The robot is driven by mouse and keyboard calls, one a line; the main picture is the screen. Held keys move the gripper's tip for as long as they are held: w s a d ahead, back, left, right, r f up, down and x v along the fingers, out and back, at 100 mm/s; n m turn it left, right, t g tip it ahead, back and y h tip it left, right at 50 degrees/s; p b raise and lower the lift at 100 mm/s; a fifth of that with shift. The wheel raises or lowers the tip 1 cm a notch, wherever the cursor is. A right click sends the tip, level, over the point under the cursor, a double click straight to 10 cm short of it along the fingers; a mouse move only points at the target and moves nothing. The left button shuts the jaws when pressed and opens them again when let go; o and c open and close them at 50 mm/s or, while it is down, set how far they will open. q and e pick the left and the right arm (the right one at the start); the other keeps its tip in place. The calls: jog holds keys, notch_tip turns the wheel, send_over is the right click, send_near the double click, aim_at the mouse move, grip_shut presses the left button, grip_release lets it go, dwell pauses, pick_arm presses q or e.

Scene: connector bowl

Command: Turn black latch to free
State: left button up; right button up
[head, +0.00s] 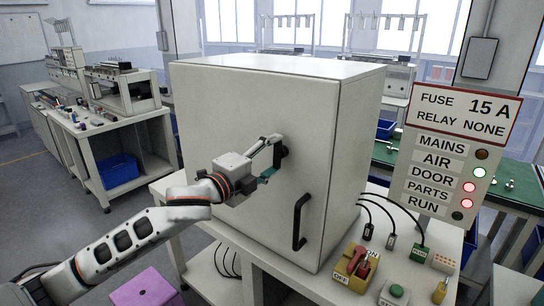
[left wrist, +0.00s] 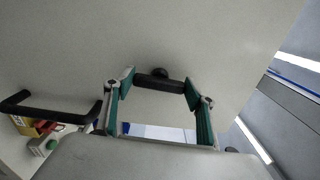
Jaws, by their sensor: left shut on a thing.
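The black latch (head: 284,151) is on the front door of the pale cabinet (head: 215,110), above and left of the black door handle (head: 300,222). In the left wrist view the latch (left wrist: 158,84) is a short dark bar with a round hub behind it, lying crosswise between the fingertips. My left gripper (head: 272,158) is at the latch, its fingers closed on the bar's two ends; it also shows in the left wrist view (left wrist: 158,88). The fingers partly hide the latch in the head view. The door looks closed. My right gripper is in neither view.
A sign (head: 455,150) at right reads "FUSE 15 A, RELAY NONE"; its DOOR and PARTS lamps are red, AIR is lit pale. A red switch on a yellow base (head: 357,268) and a green button (head: 396,292) sit on the table front. Cables run beside the cabinet.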

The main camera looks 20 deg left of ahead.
pick_arm(q)
jog(key=shift+n, duration=0.4)
jog(key=o, duration=1.1)
jog(key=v, duration=1.2)
